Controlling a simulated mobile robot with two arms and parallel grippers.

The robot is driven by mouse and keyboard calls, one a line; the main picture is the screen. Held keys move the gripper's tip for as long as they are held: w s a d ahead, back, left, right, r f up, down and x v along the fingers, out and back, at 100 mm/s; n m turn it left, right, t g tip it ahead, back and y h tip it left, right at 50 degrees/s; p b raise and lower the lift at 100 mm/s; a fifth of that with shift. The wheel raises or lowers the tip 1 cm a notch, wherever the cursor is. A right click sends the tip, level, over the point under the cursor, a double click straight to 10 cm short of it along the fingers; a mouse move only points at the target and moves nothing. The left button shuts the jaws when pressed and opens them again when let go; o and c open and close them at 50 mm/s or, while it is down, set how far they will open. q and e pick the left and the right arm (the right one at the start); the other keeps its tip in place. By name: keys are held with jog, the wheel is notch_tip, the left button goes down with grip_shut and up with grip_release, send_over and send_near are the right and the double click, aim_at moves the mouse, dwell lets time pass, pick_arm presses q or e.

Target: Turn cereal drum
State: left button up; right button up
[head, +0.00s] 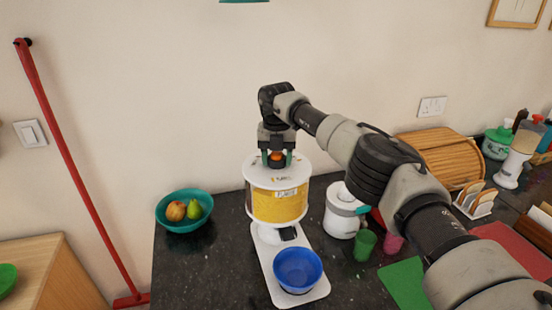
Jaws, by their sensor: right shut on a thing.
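The cereal drum (277,202) stands on its white base on the dark counter, with a white lid and a yellow front. An orange knob (276,156) sits on top of the lid. My right gripper (276,160) points down from above and is shut on the knob, its fingers on either side of it. A blue bowl (298,270) rests on the front of the white base (265,262), below the drum. My left gripper is not in view.
A teal bowl (172,226) with fruit stands left of the drum. A white lidded jar (341,215), a green cup (365,246) and a pink cup stand close on the right. A wooden bread box (440,155) is behind my right arm. The counter's front left is clear.

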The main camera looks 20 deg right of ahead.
jog(key=shift+w+r+m, duration=0.15)
jog(key=shift+r+m, duration=0.1)
jog(key=shift+m, duration=0.75)
jog(key=m, duration=0.3)
jog(key=shift+m, duration=0.3)
jog(key=m, duration=0.5)
jog(key=shift+d, duration=0.1)
jog(key=m, duration=0.6)
jog(key=shift+m, duration=0.4)
jog(key=m+b, duration=0.1)
jog(key=m, duration=0.4)
jog(key=shift+m, duration=0.4)
jog(key=o, duration=1.1)
jog(key=shift+c, duration=0.2)
jog(key=shift+o, duration=1.1)
jog(key=shift+f, duration=0.2)
